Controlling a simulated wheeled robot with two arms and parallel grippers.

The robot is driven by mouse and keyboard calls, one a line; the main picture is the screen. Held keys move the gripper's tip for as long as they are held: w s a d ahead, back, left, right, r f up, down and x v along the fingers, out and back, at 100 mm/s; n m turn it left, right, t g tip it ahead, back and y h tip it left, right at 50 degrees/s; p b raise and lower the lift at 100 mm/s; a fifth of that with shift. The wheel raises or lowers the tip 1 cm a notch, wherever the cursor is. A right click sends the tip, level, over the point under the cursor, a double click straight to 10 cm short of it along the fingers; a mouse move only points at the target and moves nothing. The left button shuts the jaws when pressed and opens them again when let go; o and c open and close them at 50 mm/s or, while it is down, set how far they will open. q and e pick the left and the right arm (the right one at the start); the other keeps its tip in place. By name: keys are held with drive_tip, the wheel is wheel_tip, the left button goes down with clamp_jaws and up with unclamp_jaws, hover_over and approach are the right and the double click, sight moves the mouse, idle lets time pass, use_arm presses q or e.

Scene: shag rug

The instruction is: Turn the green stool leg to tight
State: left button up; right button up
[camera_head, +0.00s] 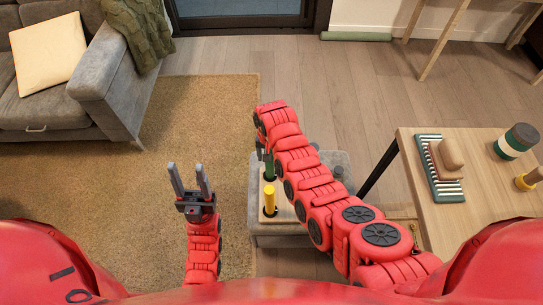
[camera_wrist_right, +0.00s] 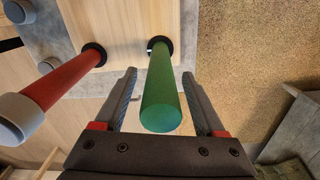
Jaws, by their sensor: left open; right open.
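The upturned stool has a grey padded seat (camera_head: 268,235) and a pale wooden board (camera_wrist_right: 120,22). The green leg (camera_wrist_right: 162,95) stands from a dark socket in the board; it also shows in the head view (camera_head: 269,168). My right gripper (camera_wrist_right: 160,73) is open, with one finger on each side of the green leg and gaps visible. A red leg (camera_wrist_right: 62,78) with a grey end stands to its left in the wrist view. A yellow leg (camera_head: 269,201) shows in the head view. My left gripper (camera_head: 189,180) is open and empty, over the rug.
A wooden table (camera_head: 480,210) at the right holds a striped rack (camera_head: 436,170) and a banded round object (camera_head: 517,141). A grey sofa (camera_head: 108,75) stands at the upper left. The tan rug (camera_head: 185,120) is clear around my left gripper.

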drive_tip(key=shift+r, duration=0.1)
wheel_tip(320, 180, up, 8)
drive_tip(key=shift+w+f, duration=0.1)
drive_tip(key=shift+f, duration=0.05)
wheel_tip(320, 180, up, 10)
drive_tip(key=p, duration=0.7)
drive_tip(key=shift+f, duration=0.15)
